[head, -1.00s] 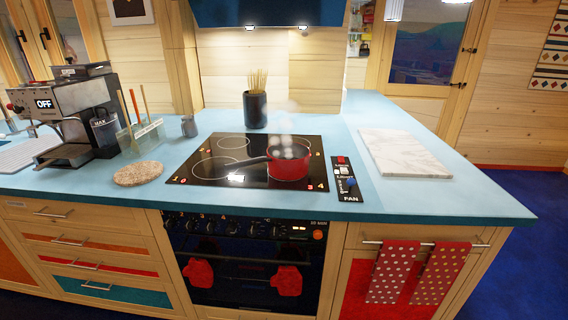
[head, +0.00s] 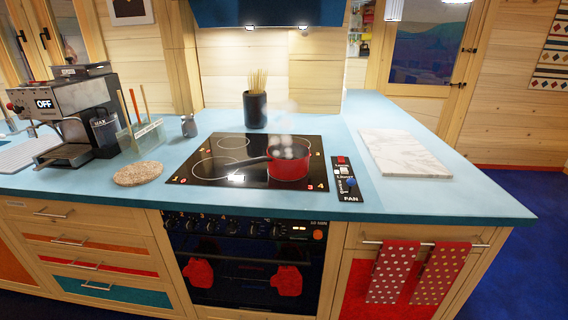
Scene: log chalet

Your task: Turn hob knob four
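The black hob (head: 222,176) is set in the blue worktop, with orange-red numbers at its corners; a 4 shows at the front right. A red pan (head: 289,166) stands on the right side of the hob, its dark handle pointing left, with steam above it. A row of knobs (head: 229,226) runs along the black oven front below the hob; some small numbers show above them, too small to read surely. The right-hand knob (head: 276,230) is near a small display. Neither of my grippers is in view.
The fan control panel (head: 347,179) lies right of the hob, with a white marble board (head: 403,153) beyond it. A coffee machine (head: 72,115) and round cork mat (head: 138,173) stand left. Red mitts (head: 199,271) and dotted towels (head: 392,272) hang in front.

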